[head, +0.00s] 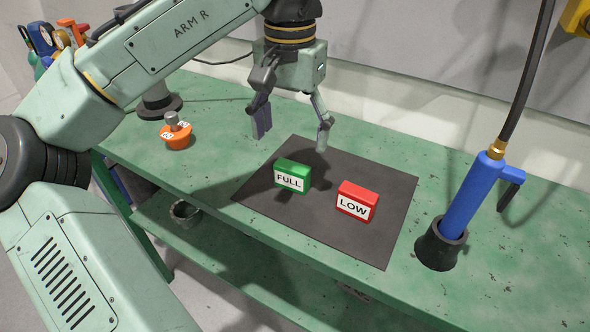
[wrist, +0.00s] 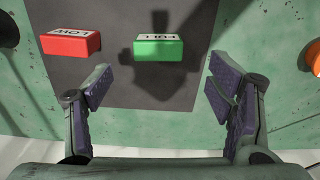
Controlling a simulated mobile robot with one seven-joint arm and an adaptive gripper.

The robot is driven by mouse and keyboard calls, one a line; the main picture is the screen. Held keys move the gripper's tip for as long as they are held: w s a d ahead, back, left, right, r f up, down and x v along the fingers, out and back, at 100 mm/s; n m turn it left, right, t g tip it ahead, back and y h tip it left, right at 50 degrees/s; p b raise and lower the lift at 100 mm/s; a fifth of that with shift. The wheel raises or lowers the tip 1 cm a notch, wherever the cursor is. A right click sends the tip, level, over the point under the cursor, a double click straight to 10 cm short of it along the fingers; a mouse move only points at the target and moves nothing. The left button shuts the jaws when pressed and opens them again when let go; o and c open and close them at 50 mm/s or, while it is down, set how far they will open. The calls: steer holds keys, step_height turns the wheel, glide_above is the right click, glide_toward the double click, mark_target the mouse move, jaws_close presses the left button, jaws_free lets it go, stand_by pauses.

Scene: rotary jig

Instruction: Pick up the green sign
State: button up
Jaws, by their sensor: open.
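The green sign (head: 292,176) is a small block with a white label reading FULL. It stands on the dark mat (head: 325,238) on the green bench. In the wrist view the green sign (wrist: 158,50) lies ahead of the fingertips, between the lines of the two fingers. My gripper (head: 291,137) is open and empty, above and behind the green sign in the head view. It is apart from the sign, and its open fingers (wrist: 160,88) also show in the wrist view. Nothing hides the sign, though a shadow falls around it.
A red sign (head: 357,201) reading LOW stands on the mat just right of the green one. A blue tool (head: 470,198) with a hose sits in a dark holder at the right. An orange knob-like piece (head: 176,136) is at the left. Bare bench surrounds the mat.

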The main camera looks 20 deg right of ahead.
mark_target(292, 165)
step_height(292, 165, down, 8)
steer(key=shift+s+r+p, duration=0.1)
steer(key=shift+s+p, duration=0.05)
steer(key=shift+p, duration=0.4)
steer(key=c, duration=1.2)
